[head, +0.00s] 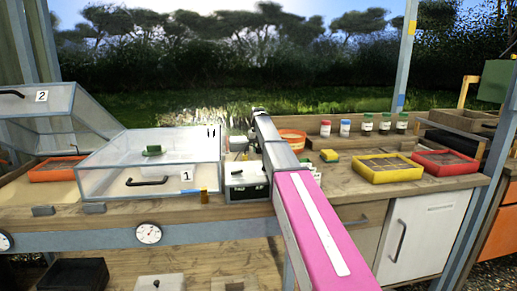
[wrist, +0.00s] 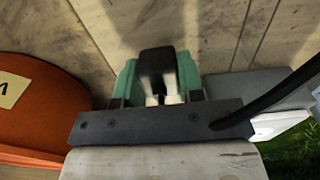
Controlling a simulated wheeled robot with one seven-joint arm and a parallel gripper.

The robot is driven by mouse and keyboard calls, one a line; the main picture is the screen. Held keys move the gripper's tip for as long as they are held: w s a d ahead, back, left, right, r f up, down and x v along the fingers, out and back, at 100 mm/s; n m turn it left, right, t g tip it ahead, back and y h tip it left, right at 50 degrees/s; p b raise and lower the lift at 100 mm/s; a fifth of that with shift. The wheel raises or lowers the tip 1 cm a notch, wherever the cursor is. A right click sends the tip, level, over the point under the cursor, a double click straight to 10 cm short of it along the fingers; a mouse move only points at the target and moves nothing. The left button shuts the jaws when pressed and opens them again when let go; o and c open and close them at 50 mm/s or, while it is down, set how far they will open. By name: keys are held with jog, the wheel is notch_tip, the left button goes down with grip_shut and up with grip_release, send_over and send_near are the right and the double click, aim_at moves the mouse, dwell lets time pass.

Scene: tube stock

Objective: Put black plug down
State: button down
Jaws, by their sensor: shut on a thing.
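In the head view my arm hides the gripper and plug.
A wooden plank surface (wrist: 75,30) lies beyond the plug. An orange pot (wrist: 40,105) stands close on the left. The head view shows a clear lidded box (head: 130,178), a yellow tray (head: 362,164) and a red tray (head: 420,160) on the bench.

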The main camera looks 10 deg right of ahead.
aim_at(259, 147)
jog(key=c, duration=0.7)
grip_release()
jog(key=shift+c, duration=0.2)
notch_tip(259, 147, up, 13)
